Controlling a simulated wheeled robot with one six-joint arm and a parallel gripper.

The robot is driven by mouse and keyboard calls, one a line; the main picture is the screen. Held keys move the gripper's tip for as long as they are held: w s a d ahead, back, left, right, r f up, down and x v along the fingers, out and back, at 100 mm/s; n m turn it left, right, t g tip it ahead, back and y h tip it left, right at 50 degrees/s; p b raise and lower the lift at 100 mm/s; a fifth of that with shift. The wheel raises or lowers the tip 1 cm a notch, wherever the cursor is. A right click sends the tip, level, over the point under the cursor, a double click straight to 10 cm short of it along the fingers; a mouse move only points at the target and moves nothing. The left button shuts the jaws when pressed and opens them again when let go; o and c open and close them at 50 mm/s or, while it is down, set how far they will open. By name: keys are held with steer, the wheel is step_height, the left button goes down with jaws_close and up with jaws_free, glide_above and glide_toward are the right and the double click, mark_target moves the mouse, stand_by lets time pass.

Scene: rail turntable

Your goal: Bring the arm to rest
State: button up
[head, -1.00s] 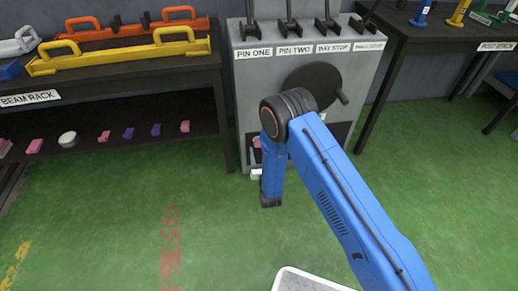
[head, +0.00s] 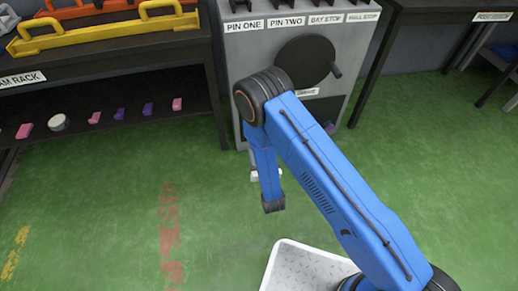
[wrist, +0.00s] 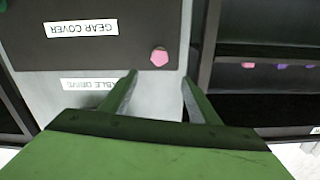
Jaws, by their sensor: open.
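My blue arm (head: 335,185) reaches from the lower right up to its elbow in front of the grey cabinet (head: 236,57) in the head view. The forearm hangs down from the elbow over the green floor. My gripper is not plainly visible in the head view. In the wrist view my gripper (wrist: 159,77) has its two green fingers apart, with nothing between them. Beyond the fingertips is the cabinet's front, upside down, with a GEAR COVER label (wrist: 82,29) and a pink hexagonal piece (wrist: 159,57). I cannot tell whether the fingers touch anything.
A beam rack (head: 100,48) holding yellow and orange beams stands left, with small pink and purple pieces on its lower shelf. The cabinet carries a black disc (head: 303,62) with a crank handle. A dark bench (head: 440,12) stands right. Green floor (head: 110,200) is open at left.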

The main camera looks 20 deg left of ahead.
stand_by(0.4)
steer(key=w+d+r+m+g+h, duration=0.15)
steer(key=w+d+r, duration=0.25)
steer(key=w+r, duration=0.4)
steer(key=w+d+r+m+g+h, duration=0.15)
steer(key=w+d+r, duration=0.3)
steer(key=r, duration=0.55)
steer(key=d+r+g+h, duration=0.2)
steer(key=d+r, duration=1.3)
steer(key=s+d+r+g+h, duration=0.2)
steer(key=s+d+r, duration=0.4)
steer(key=s+d, duration=0.55)
steer(key=s+d+r+g+h, duration=0.1)
steer(key=s+d+r+g, duration=0.1)
steer(key=s+d+r, duration=0.75)
steer(key=s+d+f, duration=0.1)
steer(key=s+d, duration=0.3)
steer(key=s, duration=0.4)
steer(key=s+d+f+m+g+h, duration=0.1)
steer(key=s+d, duration=0.2)
steer(key=s, duration=0.6)
steer(key=shift+d+m+h, duration=0.3)
steer(key=shift+d, duration=0.1)
steer(key=shift+w+f, duration=0.1)
